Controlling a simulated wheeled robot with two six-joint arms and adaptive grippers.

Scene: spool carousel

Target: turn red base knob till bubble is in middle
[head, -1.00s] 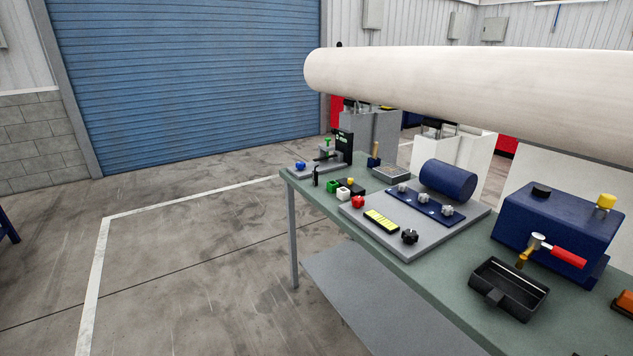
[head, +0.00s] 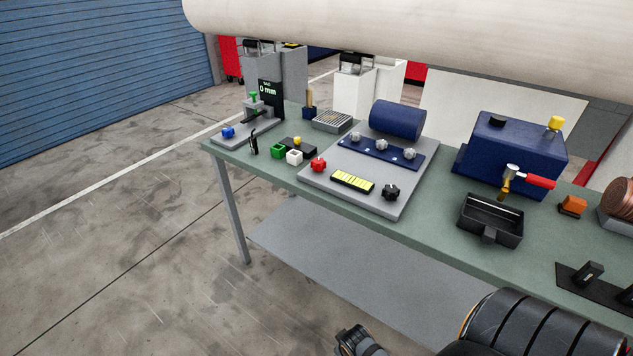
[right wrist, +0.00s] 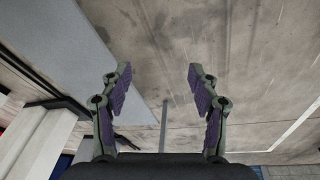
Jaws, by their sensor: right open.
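The red base knob (head: 318,165) stands at the left front corner of a grey base plate (head: 390,207) on the green workbench. A yellow bubble level (head: 352,181) lies on the plate to its right; the bubble's place is too small to tell. A black knob (head: 391,192) is at the plate's front right corner. My right gripper (right wrist: 160,95) is open and empty in the right wrist view, over the floor. In the head view part of my right arm shows at the bottom right, well apart from the knob. My left gripper is not seen.
A blue cylinder (head: 397,119) and a blue strip with several grey knobs (head: 382,145) sit on the plate. A black tray (head: 490,217) lies right. Floor before the bench is free.

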